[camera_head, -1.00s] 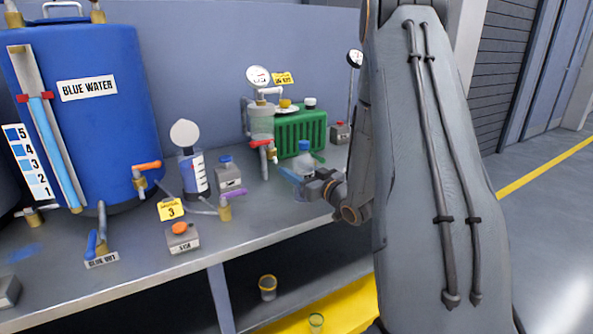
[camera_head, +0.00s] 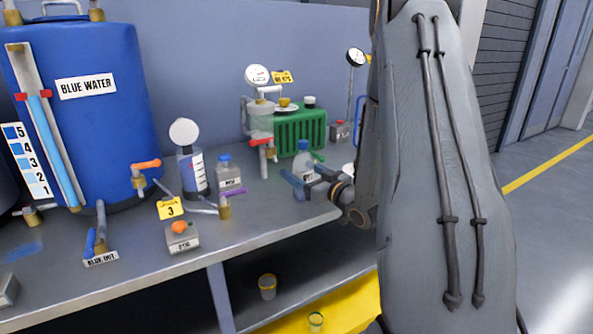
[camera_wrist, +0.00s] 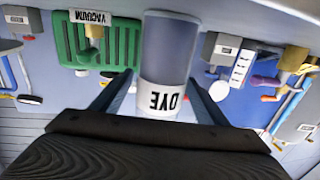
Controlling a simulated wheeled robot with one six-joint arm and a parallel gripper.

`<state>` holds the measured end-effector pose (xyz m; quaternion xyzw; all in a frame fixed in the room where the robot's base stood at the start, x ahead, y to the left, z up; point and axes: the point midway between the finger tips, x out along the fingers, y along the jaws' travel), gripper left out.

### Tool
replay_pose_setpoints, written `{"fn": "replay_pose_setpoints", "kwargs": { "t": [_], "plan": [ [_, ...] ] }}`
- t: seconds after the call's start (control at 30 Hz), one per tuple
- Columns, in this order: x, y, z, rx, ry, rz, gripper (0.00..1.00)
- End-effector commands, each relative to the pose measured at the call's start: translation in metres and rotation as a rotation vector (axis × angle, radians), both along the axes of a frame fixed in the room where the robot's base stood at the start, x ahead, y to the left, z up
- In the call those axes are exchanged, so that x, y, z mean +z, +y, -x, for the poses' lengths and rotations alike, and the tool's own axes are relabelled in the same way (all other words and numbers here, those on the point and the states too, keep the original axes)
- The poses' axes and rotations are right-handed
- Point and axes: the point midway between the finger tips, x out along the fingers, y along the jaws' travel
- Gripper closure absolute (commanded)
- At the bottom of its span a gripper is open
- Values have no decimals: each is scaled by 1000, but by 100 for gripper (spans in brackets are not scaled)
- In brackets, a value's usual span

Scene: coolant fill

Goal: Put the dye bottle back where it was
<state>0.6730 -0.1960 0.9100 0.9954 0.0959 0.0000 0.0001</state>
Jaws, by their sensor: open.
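The dye bottle (camera_head: 301,162) is a clear bottle with a blue-green cap and a white label. It stands upright on the grey bench, in front of the green radiator-like block. In the wrist view the dye bottle (camera_wrist: 165,55) appears upside down, with its DYE label toward me. My gripper (camera_head: 308,181) is open at the bottle's lower part. In the wrist view the fingers of my gripper (camera_wrist: 160,78) are spread, one on each side of the bottle, with gaps visible. The bottle's base is partly hidden by the fingers in the head view.
A second blue-capped bottle (camera_head: 229,176) stands to the left, near a graduated cylinder (camera_head: 193,172) and a button box (camera_head: 181,238). The green block (camera_head: 292,128) is close behind. A large blue tank (camera_head: 85,130) fills the left. The bench's front edge (camera_head: 270,237) is close.

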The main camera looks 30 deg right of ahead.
Motion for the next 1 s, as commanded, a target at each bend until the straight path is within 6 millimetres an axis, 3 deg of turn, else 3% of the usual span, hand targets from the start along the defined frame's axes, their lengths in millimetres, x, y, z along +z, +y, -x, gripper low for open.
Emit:
{"fn": "replay_pose_setpoints", "kwargs": {
  "t": [0.2, 0.43, 0.63, 1.0],
  "plan": [
    [-1, -10, 46, -4, 1, -1, 32],
    [0, -17, 81, -3, 1, -1, 32],
    [0, -18, 92, -1, 0, 0, 32],
    [0, -18, 93, 0, 0, 0, 32]
  ]
}}
